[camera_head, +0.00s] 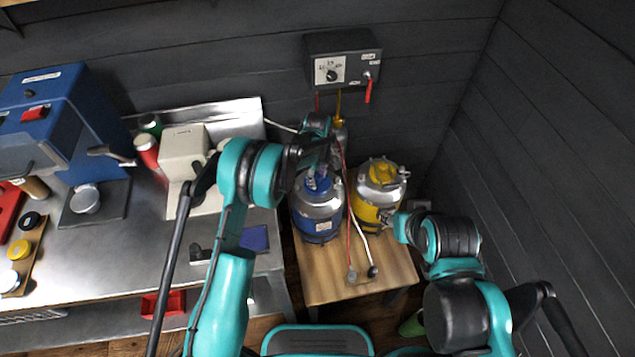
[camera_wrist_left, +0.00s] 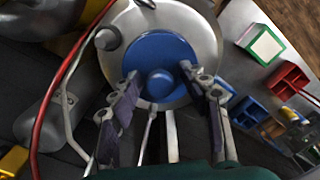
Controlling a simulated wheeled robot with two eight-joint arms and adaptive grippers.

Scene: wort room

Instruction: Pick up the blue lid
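The blue lid (camera_head: 323,187) sits on top of the blue-and-silver keg (camera_head: 318,222) on the small wooden table. In the left wrist view the round blue lid (camera_wrist_left: 155,50) with its knob (camera_wrist_left: 160,83) is seen from above. My left gripper (camera_wrist_left: 158,72) is open over it, one finger on each side of the knob. I cannot tell whether the fingers touch the lid. In the head view the left gripper (camera_head: 316,172) is just above the lid and partly hides it. My right gripper (camera_head: 388,218) is by the yellow keg (camera_head: 368,214); its fingers are too small to read.
The yellow keg stands right of the blue one, with a yellow lid (camera_head: 382,173). A red hose (camera_head: 348,225) and a white hose run down beside the kegs. A control box (camera_head: 342,68) hangs on the wall behind. A steel bench (camera_head: 130,250) with machines is at left.

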